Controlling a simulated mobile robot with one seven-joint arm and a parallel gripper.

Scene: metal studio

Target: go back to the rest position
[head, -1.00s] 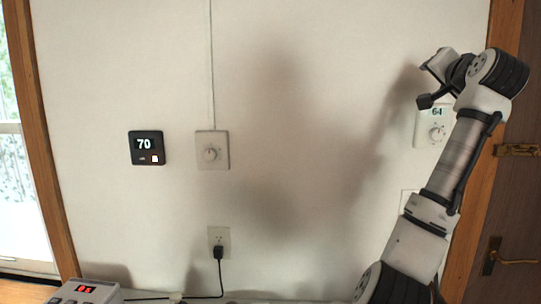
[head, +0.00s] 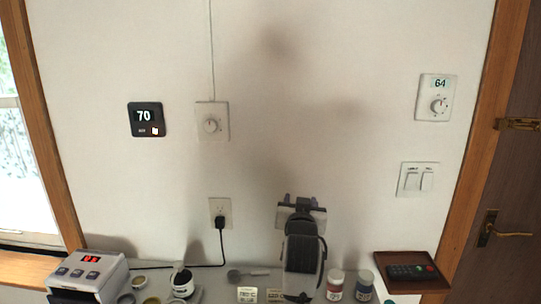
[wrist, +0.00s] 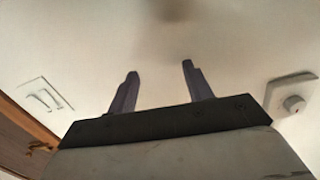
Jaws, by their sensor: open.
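My gripper (head: 301,204) is in the lower middle of the head view, in front of the wall and above the things along the bottom edge. In the wrist view my gripper (wrist: 158,80) shows two dark fingers set apart, with nothing between them and the pale wall beyond. It is open and empty. The arm behind it is folded low and hides part of the surface below.
On the wall are a black thermostat (head: 147,119) reading 70, a dial (head: 212,122), a white thermostat (head: 436,98) reading 64, switches (head: 417,180) and an outlet (head: 220,212). Below are a device (head: 88,274), jars (head: 335,284) and a tray (head: 436,284) with a remote (head: 410,272).

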